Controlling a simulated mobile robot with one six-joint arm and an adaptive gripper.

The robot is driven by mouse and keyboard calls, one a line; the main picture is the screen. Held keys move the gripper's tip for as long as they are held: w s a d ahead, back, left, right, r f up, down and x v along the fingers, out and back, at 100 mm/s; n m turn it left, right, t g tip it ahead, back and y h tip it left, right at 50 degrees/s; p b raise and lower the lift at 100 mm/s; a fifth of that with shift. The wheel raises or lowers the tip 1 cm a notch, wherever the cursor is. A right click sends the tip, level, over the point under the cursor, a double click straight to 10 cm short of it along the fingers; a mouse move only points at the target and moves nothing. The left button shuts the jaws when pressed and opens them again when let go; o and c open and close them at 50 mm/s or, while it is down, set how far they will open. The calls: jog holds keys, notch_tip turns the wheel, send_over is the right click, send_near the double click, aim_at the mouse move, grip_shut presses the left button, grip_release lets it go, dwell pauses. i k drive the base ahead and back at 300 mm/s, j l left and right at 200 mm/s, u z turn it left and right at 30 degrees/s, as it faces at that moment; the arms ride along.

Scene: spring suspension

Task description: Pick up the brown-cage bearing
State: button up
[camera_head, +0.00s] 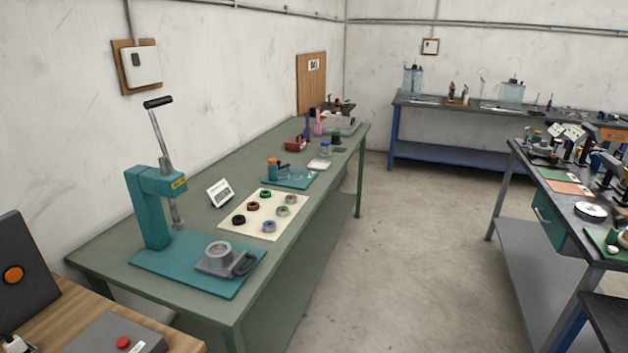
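The brown-cage bearing (253,207) looks like a small dark brown ring. It lies on a cream sheet (268,209) on the long green table at the left. It is in the far-left row of rings, between a black ring (239,220) and a green ring (265,194). Several greyish rings, including one nearest the front (269,227), lie in the other row on the sheet. The bearings are small here and fine detail cannot be made out. My gripper is not in view.
A teal lever press (152,207) stands on the table, with a grey metal fixture (219,257) on its base. A small white sign (220,193) stands behind the sheet. The floor (400,240) right of the table is clear.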

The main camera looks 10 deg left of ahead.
aim_at(289, 199)
jog(key=i, duration=1)
jog(key=i+u, duration=0.15)
jog(key=i, duration=0.8)
jog(key=i+j+u, duration=0.15)
jog(key=i+u, duration=0.55)
jog(key=u, duration=0.15)
jog(key=i+l+u, duration=0.1)
jog(key=i+u, duration=0.3)
jog(key=k, duration=0.05)
